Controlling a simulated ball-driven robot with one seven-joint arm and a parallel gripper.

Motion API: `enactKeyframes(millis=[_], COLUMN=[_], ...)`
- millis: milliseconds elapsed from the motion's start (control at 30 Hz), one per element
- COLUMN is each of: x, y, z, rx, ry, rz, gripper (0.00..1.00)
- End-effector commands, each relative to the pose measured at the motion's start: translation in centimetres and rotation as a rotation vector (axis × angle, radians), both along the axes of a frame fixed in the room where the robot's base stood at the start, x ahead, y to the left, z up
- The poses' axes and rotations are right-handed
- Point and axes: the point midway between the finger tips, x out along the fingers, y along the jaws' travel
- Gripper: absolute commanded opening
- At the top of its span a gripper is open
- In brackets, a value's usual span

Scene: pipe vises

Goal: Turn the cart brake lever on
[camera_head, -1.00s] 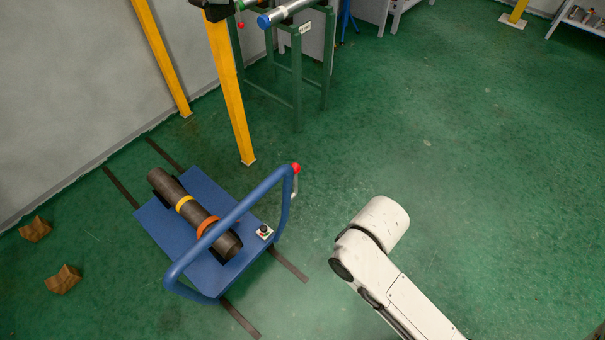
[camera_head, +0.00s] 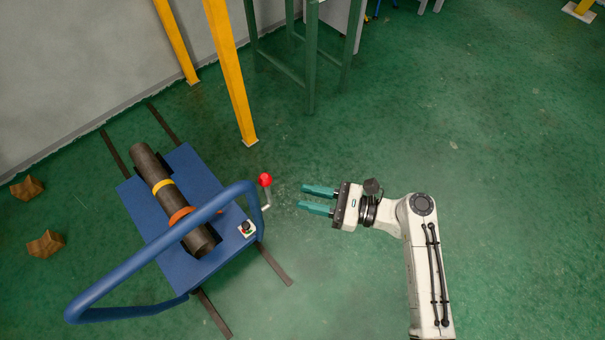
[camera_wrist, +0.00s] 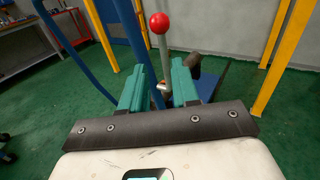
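The brake lever is a light rod with a red ball knob (camera_head: 265,180), standing at the right end of the blue cart handle (camera_head: 150,250). My gripper (camera_head: 318,200) is open, with two teal fingers pointing left toward the lever and a gap between their tips and it. In the wrist view the red knob (camera_wrist: 160,22) stands above and beyond the gap between the fingers (camera_wrist: 158,88), and the rod runs down behind that gap. The blue cart (camera_head: 195,170) carries a dark pipe (camera_head: 152,170) with yellow and orange bands.
Yellow posts (camera_head: 230,75) and a green stand (camera_head: 311,70) are behind the cart. Two brown blocks (camera_head: 45,243) lie at left. The floor to the right is clear.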

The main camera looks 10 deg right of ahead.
Motion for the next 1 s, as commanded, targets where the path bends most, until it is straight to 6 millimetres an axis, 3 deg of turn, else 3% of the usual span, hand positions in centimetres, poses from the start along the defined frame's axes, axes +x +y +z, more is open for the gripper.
enactKeyframes(millis=[167, 700, 1000], x=[0.6, 3.9, 4.3], y=[1.1, 9.0, 10.1], z=[0.3, 0.2, 0.2], rx=[0.028, 0.023, 0.023], ry=[0.019, 0.015, 0.017], rz=[-0.002, -0.001, -0.004], gripper=[0.30, 0.30, 0.30])
